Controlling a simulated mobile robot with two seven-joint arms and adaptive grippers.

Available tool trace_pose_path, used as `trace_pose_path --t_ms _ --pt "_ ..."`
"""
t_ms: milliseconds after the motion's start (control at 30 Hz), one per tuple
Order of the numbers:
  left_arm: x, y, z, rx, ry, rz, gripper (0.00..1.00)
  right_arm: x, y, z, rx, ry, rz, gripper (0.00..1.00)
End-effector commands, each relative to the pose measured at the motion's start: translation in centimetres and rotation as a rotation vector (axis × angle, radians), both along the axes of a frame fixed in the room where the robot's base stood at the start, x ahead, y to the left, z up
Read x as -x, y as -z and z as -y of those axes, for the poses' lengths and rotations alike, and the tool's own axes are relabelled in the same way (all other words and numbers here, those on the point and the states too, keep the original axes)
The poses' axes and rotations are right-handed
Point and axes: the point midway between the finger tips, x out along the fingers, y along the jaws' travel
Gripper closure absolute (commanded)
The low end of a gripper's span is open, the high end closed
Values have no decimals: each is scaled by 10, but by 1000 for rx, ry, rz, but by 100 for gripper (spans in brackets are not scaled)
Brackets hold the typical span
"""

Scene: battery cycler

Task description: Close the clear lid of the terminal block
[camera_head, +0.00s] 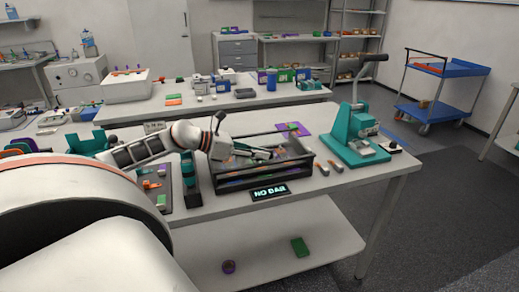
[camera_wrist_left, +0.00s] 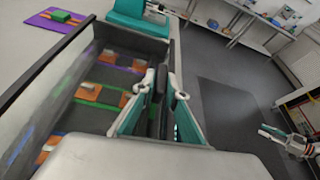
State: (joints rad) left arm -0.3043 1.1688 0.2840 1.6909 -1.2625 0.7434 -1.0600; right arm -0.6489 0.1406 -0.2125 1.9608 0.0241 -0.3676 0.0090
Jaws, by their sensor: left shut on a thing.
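The terminal block (camera_head: 262,181) is a long, dark-framed box on the bench with a clear lid (camera_head: 283,144). In the left wrist view a clear, dark-rimmed panel of the lid (camera_wrist_left: 45,88) rises along the left side and looks tilted, not flat. Orange parts (camera_wrist_left: 88,93) and coloured strips show inside. My left gripper (camera_head: 255,153) is over the box. Its teal fingers (camera_wrist_left: 157,92) are shut on what looks like the lid's dark edge, mostly hidden between them. What looks like my right gripper (camera_wrist_left: 272,132) is small at the far right, clear of the box; its opening is unclear.
A "NO BAR" display (camera_head: 269,192) lies in front of the box. A teal lever press (camera_head: 352,140) stands to its right, and a purple mat (camera_head: 294,129) lies behind it. A dark mat (camera_head: 152,185) with small parts is to the left. The bench front edge is close.

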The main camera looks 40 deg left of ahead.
Motion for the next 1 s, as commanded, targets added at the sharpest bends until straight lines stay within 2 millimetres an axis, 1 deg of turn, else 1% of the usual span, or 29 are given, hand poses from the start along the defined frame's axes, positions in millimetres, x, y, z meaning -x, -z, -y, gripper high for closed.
trace_pose_path --t_ms 33,100,467,500,533,567,867,1000 --pt "2 5 2 10 2 -11 100 0 1 0 0 0 0 69" --pt "2 6 3 11 3 -12 100 0 1 0 0 0 0 69" --pt "3 9 4 14 5 -17 100 0 1 0 -1 1 0 69" --pt "3 9 4 14 5 -17 85 0 1 0 -1 1 0 69" --pt "3 9 4 14 5 -17 77 0 1 0 -1 1 0 69" --pt "3 9 4 13 5 -16 72 0 1 -1 -1 1 0 69" --pt "2 7 2 7 2 -13 72 -1 0 1 1 1 2 69" --pt "2 -4 1 4 3 -11 72 -1 0 0 1 0 1 69"
